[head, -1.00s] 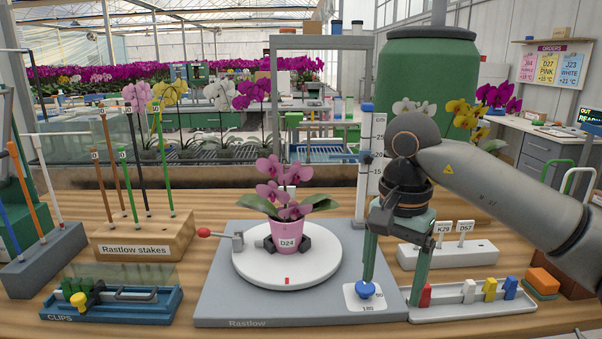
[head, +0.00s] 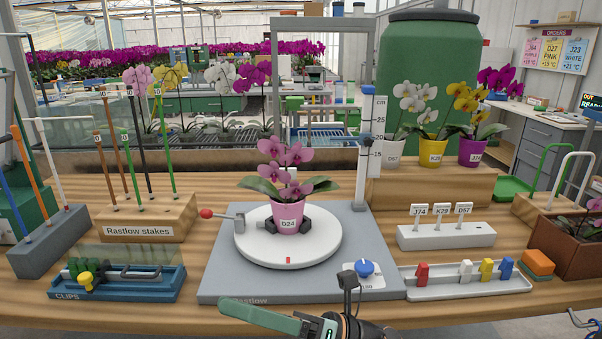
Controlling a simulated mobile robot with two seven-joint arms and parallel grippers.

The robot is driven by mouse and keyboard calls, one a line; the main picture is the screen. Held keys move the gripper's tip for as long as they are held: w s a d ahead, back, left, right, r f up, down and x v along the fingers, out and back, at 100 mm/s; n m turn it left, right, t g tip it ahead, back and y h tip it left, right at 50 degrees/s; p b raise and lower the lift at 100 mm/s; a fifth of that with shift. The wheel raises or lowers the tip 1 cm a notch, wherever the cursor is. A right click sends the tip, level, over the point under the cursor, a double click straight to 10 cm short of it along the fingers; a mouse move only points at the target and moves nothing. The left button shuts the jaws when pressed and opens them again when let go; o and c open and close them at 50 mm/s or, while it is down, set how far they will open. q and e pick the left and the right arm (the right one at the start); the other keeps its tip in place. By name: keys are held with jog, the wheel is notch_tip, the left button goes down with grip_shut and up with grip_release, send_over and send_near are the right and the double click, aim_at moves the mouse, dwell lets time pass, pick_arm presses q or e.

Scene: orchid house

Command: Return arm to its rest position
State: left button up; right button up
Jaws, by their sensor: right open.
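My right gripper (head: 268,318) is low at the bottom edge of the head view, in front of the bench. A long green finger points left, and part of the gripper is cut off by the frame. It is open, and I see nothing held in it. It is apart from the pink orchid in the pink pot D24 (head: 287,218), which stands upright on the white turntable (head: 255,257). My left gripper is not in view.
The grey base plate (head: 225,270) carries the turntable, a blue knob (head: 364,268) and an upright scale (head: 373,125). A clip box (head: 140,290) and stake block (head: 150,222) stand left. A tag holder (head: 445,237) and coloured-piece tray (head: 440,287) stand right.

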jog(key=w+d+f+m+t+h, duration=0.3)
jog(key=d+f+m+t+h, duration=0.45)
jog(key=m, duration=0.75)
jog(key=w+d+f+m+t+h, duration=0.3)
jog(key=d+f+m+t+h, duration=0.2)
jog(key=f+m+t, duration=0.75)
jog(key=s+d+f+m+g+h, duration=0.5)
jog(key=f+m+g, duration=0.15)
jog(key=m, duration=0.25)
jog(key=s+d+f+m+g+h+p, duration=0.1)
jog(key=s+d+f+m+g, duration=0.15)
jog(key=s+f, duration=0.3)
jog(key=s+d+f+m+g+h, duration=0.1)
jog(key=s+d+f+m+g, duration=0.15)
jog(key=s+f, duration=0.35)
pick_arm(q)
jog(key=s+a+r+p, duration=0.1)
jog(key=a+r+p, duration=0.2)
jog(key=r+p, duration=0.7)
jog(key=p, duration=0.3)
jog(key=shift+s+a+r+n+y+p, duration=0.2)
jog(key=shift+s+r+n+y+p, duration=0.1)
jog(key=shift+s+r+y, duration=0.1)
pick_arm(e)
notch_tip(320, 180, up, 11)
jog(key=s+d+m, duration=0.1)
jog(key=d, duration=0.1)
jog(key=shift+s+t+h, duration=0.2)
jog(key=shift+t+h, duration=0.15)
jog(key=shift+t, duration=0.1)
